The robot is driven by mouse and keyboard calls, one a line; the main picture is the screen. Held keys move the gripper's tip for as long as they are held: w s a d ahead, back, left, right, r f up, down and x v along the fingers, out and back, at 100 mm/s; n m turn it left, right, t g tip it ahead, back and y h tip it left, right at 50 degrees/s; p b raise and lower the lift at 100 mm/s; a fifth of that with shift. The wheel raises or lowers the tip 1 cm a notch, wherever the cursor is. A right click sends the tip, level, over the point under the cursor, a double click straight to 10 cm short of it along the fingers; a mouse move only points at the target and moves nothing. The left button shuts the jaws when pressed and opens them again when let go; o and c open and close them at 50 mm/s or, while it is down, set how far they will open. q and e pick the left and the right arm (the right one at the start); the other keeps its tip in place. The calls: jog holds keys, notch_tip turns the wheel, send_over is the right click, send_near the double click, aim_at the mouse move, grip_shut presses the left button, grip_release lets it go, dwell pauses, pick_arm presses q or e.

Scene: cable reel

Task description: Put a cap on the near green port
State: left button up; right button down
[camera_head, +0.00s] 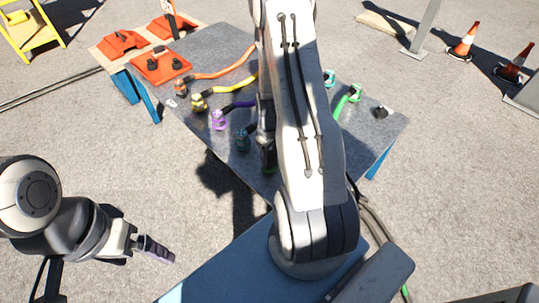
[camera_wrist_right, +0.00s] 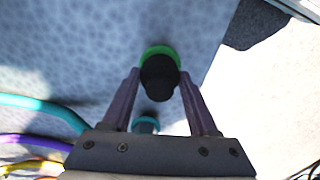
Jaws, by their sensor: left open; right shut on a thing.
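In the right wrist view, a black cap (camera_wrist_right: 158,82) sits between the fingertips of my right gripper (camera_wrist_right: 160,75), which is shut on it. A green ring (camera_wrist_right: 161,50), seemingly the near green port, shows just behind the cap and lines up with it. I cannot tell whether the cap is seated or only held close. My left gripper (camera_head: 157,249) is open and empty, over the ground at the lower left, away from the table.
The grey table (camera_head: 385,135) bears orange (camera_head: 180,88), yellow (camera_head: 198,102), purple (camera_head: 218,120) and teal (camera_head: 242,140) near ports. A far green port (camera_head: 355,92) with its cable lies right of my arm. A black piece (camera_head: 380,112) lies near the right edge. Red trays (camera_head: 160,66) stand at the back left.

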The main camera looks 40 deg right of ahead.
jog(key=shift+f, duration=0.3)
dwell(0.4)
jog(key=shift+c, duration=0.4)
grip_release()
notch_tip(320, 180, up, 10)
jog(key=p, duration=0.2)
jog(key=shift+r+p, duration=0.25)
jog(key=shift+p, duration=0.15)
